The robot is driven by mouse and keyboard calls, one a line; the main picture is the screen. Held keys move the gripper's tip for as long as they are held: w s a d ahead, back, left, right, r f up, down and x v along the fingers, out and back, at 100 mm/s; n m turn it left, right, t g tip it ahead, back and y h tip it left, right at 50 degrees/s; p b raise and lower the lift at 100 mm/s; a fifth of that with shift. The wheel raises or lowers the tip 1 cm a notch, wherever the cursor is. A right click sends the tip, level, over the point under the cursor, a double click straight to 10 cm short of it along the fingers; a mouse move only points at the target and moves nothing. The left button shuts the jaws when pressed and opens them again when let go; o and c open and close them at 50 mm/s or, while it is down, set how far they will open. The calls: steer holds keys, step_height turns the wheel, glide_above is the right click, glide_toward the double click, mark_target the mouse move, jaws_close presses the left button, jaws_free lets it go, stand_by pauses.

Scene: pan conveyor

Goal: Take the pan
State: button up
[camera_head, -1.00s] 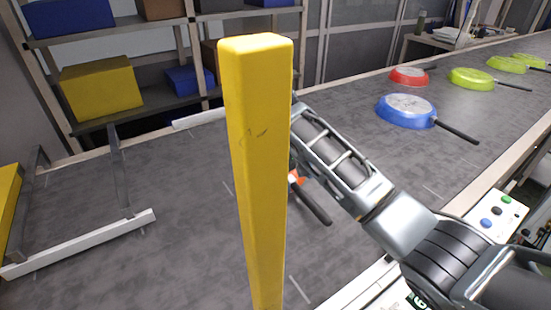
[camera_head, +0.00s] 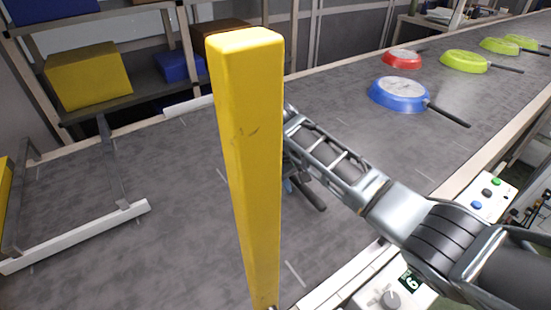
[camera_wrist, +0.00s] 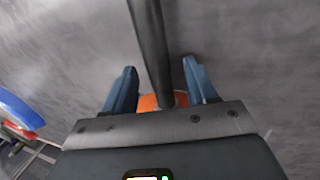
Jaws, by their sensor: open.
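An orange pan (camera_wrist: 149,103) lies on the conveyor, with its body mostly hidden below my gripper in the wrist view. Its dark handle (camera_wrist: 151,45) runs up between the two blue fingers of my gripper (camera_wrist: 160,64), with gaps on both sides. The fingers are open. In the head view the handle (camera_head: 312,196) shows beside the yellow post, and the orange body is hidden behind the post and my arm. A bluish part of my gripper (camera_head: 291,185) shows next to the handle.
A yellow post (camera_head: 245,150) stands in front of my arm. A blue pan (camera_head: 398,95), a red pan (camera_head: 402,60) and green pans (camera_head: 465,62) lie farther along the conveyor (camera_head: 180,240). A white rail (camera_head: 80,238) is at left. Control boxes (camera_head: 488,193) line the near edge.

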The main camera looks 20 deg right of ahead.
steer(key=shift+c, duration=0.5)
jaws_close()
steer(key=shift+r, duration=0.1)
